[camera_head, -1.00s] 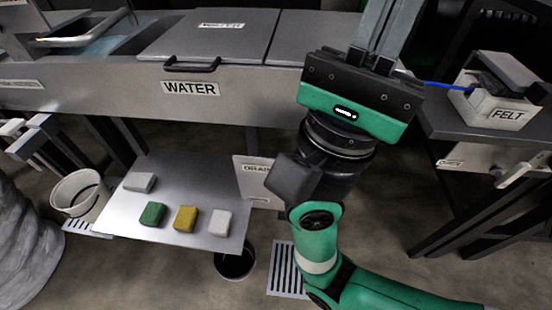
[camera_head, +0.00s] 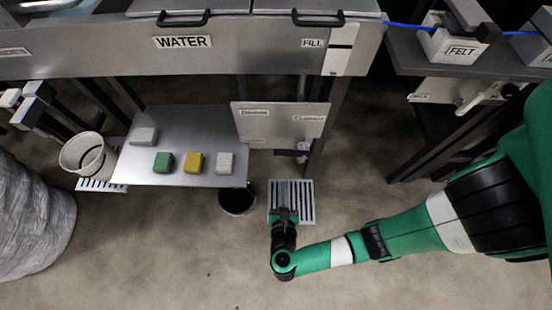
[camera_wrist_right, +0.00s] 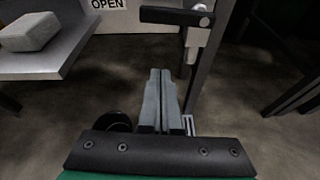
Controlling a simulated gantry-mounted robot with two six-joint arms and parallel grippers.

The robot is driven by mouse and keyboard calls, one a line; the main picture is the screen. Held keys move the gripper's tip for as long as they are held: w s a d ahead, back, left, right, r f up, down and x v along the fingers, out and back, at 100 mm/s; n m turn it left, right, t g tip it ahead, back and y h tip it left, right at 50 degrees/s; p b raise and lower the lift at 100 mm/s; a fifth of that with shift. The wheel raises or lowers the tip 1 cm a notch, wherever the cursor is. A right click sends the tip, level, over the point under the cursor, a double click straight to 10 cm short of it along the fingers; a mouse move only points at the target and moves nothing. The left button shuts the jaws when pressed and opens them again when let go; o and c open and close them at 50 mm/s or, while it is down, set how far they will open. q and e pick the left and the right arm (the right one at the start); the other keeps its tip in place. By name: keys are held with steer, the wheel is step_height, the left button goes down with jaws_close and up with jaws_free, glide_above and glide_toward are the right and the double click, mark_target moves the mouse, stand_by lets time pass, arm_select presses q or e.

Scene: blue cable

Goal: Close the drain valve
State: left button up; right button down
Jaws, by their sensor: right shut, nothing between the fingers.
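The drain valve (camera_head: 302,152) is a small grey fitting below a labelled panel (camera_head: 285,122) under the water tank. In the right wrist view the valve (camera_wrist_right: 197,38) has a grey body and a dark handle (camera_wrist_right: 175,16) lying crosswise. An OPEN label (camera_wrist_right: 107,4) shows on the panel to the left of the handle. My right gripper (camera_head: 285,212) is low, over a floor grate, in front of the valve. Its fingers (camera_wrist_right: 160,75) are together and empty, pointing toward the valve area, apart from the handle. My left gripper is not in view.
A metal shelf (camera_head: 190,125) with several coloured blocks is left of the valve. A tank leg (camera_head: 322,145) stands close on the valve's right. A black bucket (camera_head: 238,200) and a floor grate (camera_head: 305,200) lie below. The floor in front is clear.

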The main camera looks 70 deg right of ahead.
steer(key=shift+w+a+r+t, duration=0.1)
steer(key=shift+a+t, duration=0.1)
steer(key=shift+t, duration=0.1)
steer(key=shift+d, duration=0.1)
steer(key=b+x, duration=0.4)
steer(key=x, duration=0.6)
steer(key=shift+s+r+p, duration=0.1)
steer(key=shift+r+p, duration=0.1)
steer(key=shift+r, duration=0.8)
steer(key=shift+s+r+p, duration=0.15)
steer(key=shift+r+p, duration=0.05)
steer(key=shift+r, duration=0.8)
